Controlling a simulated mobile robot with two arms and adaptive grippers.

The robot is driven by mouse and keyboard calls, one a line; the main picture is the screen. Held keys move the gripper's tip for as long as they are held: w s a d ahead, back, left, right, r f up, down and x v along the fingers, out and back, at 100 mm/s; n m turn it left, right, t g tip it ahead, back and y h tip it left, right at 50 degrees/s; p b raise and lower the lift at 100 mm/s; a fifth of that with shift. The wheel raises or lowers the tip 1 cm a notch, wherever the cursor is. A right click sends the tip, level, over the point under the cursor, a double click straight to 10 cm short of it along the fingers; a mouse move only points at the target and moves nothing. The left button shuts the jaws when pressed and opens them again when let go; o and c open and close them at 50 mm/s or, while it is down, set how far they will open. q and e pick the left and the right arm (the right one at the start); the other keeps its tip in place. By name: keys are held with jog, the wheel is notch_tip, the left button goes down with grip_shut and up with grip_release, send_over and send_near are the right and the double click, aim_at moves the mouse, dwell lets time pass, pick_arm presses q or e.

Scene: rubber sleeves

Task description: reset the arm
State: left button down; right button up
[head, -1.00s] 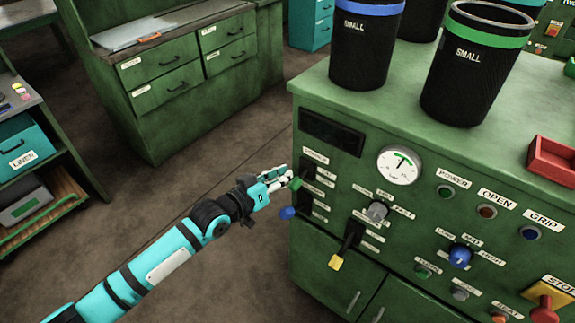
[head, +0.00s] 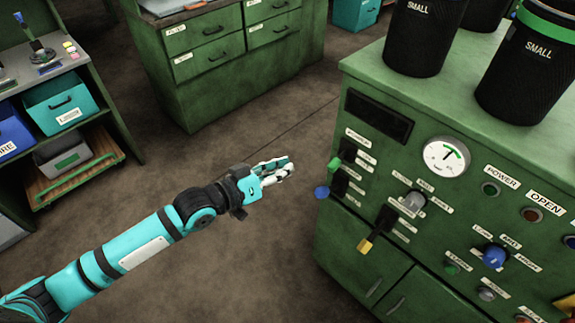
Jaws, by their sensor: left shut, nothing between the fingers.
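My left arm reaches in from the lower left in the head view. Its left gripper (head: 284,168) is shut and empty, in the air over the brown floor. It is left of the green control cabinet (head: 345,228) and apart from it. The nearest controls are a green-tipped lever (head: 334,164) and a blue-knobbed lever (head: 321,192) on the cabinet's left front. A yellow-tipped lever (head: 365,246) hangs lower on the panel. My right arm and gripper are not in view.
Black bins marked SMALL (head: 424,38) stand on the cabinet top. A green drawer unit (head: 215,60) stands at the back. A shelf at left holds a teal bin (head: 62,100) and a grey bin (head: 66,157). The floor between is clear.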

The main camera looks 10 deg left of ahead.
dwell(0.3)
pick_arm(q)
jog(key=w+a+f+n+y, duration=0.15)
jog(key=a+f, duration=0.25)
jog(key=f, duration=0.4)
jog(key=w+a+f+y, duration=0.1)
jog(key=a+f+y, duration=0.25)
jog(key=f, duration=0.45)
jog(key=s+a+f+g+y, duration=0.1)
jog(key=s+a+f+y, duration=0.2)
jog(key=f, duration=0.5)
jog(key=s+a+f+g, duration=0.25)
jog(key=s+f, duration=0.25)
jog(key=f, duration=0.4)
jog(key=s+a+f+g+y, duration=0.2)
jog(key=s+a+f, duration=0.1)
jog(key=s+f, duration=1)
jog(key=s+d+f+g, duration=0.1)
jog(key=s+f, duration=0.3)
jog(key=s, duration=0.8)
jog(key=s+f+g, duration=0.4)
jog(key=s, duration=0.9)
jog(key=shift+s+d+m+y, duration=0.2)
jog(key=shift+d+m+y, duration=0.15)
jog(key=shift+m, duration=0.1)
jog(key=shift+w, duration=0.1)
